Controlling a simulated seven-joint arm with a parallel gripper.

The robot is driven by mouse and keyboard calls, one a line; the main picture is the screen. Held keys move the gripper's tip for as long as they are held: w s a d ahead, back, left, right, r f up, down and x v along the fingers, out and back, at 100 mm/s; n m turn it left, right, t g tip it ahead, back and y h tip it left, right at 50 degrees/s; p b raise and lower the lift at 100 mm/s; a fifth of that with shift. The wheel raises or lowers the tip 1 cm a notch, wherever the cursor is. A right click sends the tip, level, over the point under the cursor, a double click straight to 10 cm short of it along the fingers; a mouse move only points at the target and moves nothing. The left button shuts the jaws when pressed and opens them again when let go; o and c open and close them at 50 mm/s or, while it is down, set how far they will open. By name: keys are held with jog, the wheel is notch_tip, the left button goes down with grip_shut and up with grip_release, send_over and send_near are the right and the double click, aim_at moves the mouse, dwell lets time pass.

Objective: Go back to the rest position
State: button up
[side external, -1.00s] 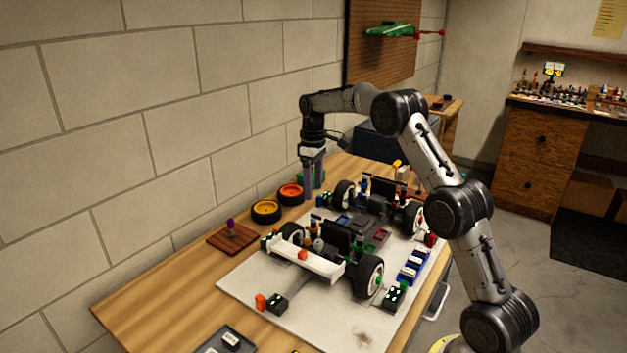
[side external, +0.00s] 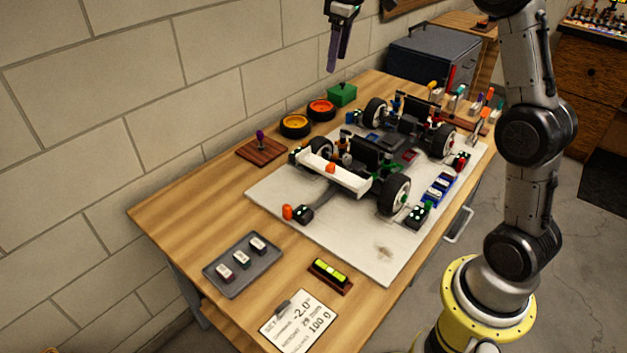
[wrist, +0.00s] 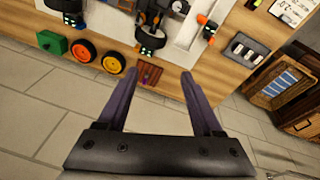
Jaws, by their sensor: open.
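My gripper (side external: 336,49) hangs high above the far left part of the wooden table in the side external view, near the wall. Its two long purple-grey fingers point down. In the wrist view my gripper (wrist: 158,88) has its fingers spread with nothing between them, well above the table. The racecar (side external: 375,150), with black wheels and a white rear wing, stands on the white board (side external: 375,255), apart from my gripper. The upper part of my arm is outside the side external view.
Yellow (side external: 295,126) and orange (side external: 320,109) wheels and a green box (side external: 342,95) lie along the wall side. A brown block with a purple knob (side external: 261,148), a grey tray (side external: 242,265) and a yellow-green level (side external: 330,273) are on the table. Air above the table is free.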

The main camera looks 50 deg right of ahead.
jog(key=s+a+r+t, duration=0.1)
jog(key=s+a+r, duration=0.2)
jog(key=s+a, duration=0.45)
jog(key=s+a+r+t, duration=0.2)
jog(key=s+a, duration=0.2)
jog(key=s, duration=0.7)
jog(key=s+a+f+m, duration=0.2)
jog(key=s+f+m, duration=0.1)
jog(key=s+f, duration=0.8)
jog(key=shift+s+a+f+y, duration=0.3)
jog(key=shift+s+y, duration=0.1)
jog(key=shift+s, duration=0.15)
